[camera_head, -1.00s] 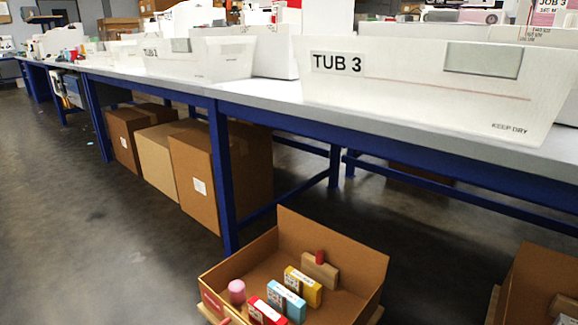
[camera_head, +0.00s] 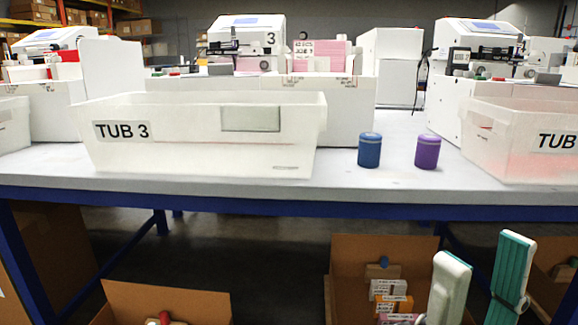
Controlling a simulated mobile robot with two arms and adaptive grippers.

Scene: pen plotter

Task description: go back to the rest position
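My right gripper (camera_head: 482,252) comes up from the bottom right edge of the head view. Its two pale fingers with teal-green faces stand apart, with nothing between them, so it is open and empty. It shows in front of the area below the table edge, beside an open cardboard box (camera_head: 345,258). The rest of the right arm is out of the picture. My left gripper is not in view.
A white table (camera_head: 350,190) with a blue frame runs across the view. On it stand TUB 3 (camera_head: 200,160), a blue canister (camera_head: 369,152), a purple canister (camera_head: 428,153), another tub (camera_head: 500,150) and plotter machines. Cardboard boxes with small items sit below.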

